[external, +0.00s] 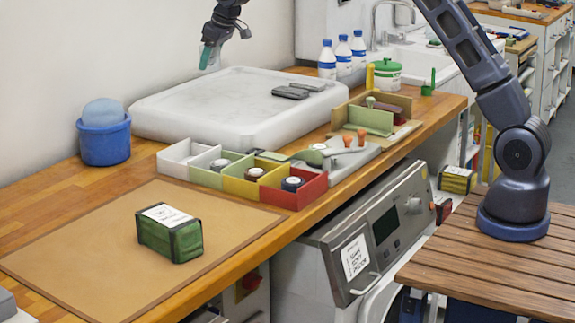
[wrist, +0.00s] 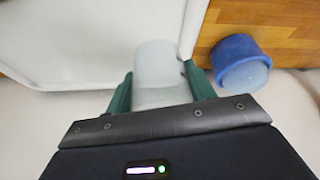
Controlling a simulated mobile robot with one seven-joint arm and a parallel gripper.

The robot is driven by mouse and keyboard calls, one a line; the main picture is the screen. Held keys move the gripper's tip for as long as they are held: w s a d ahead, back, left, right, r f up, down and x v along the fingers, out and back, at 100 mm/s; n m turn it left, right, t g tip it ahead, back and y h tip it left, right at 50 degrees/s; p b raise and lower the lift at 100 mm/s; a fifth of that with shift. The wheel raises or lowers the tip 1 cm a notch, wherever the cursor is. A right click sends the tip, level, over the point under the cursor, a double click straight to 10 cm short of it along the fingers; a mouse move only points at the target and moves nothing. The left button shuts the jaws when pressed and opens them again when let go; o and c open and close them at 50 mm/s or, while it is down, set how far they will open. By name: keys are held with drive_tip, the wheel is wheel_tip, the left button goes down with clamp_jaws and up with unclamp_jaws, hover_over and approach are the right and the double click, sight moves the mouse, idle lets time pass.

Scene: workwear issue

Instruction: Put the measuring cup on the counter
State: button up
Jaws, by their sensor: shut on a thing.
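My gripper (wrist: 160,90) is shut on a pale, translucent cylinder that looks like the measuring cup (wrist: 157,62). The cup sits between the two green fingers in the wrist view; no markings can be read on it. In the external view my gripper (external: 208,56) is high at the top, above the back left of the white tray, and the cup is hard to make out against the wall. The wooden counter (external: 60,184) lies below, and the cup is held clear of it.
A white tray (external: 160,118) with dark flat items covers the counter's back. Left of it stands a blue tub (external: 104,147). Coloured bins (external: 240,185), a brown mat (external: 90,240) with a green box (external: 168,235), and bottles (external: 327,62) occupy more. Bare wood shows at far left.

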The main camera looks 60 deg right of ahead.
drive_tip(key=s+d+m+h, duration=0.15)
drive_tip(key=s+d, duration=0.25)
drive_tip(key=d, duration=0.8)
drive_tip(key=s+d+m, duration=0.3)
drive_tip(key=s+d, duration=0.1)
drive_tip(key=d, duration=0.8)
drive_tip(key=s+d+m+h, duration=0.15)
drive_tip(key=s+d, duration=0.25)
drive_tip(key=d, duration=0.8)
drive_tip(key=s+d+m+g, duration=0.1)
drive_tip(key=s+d+m, duration=0.5)
drive_tip(key=s+d, duration=1.7)
drive_tip(key=shift+h, duration=0.4)
drive_tip(key=f, duration=2)
drive_tip(key=shift+w+d+f, duration=0.1)
drive_tip(key=shift+w+f, duration=0.1)
drive_tip(key=shift+w, duration=0.05)
drive_tip(key=shift+f, duration=0.1)
drive_tip(key=o, duration=0.7)
drive_tip(key=shift+c, duration=0.2)
drive_tip(key=o, duration=0.3)
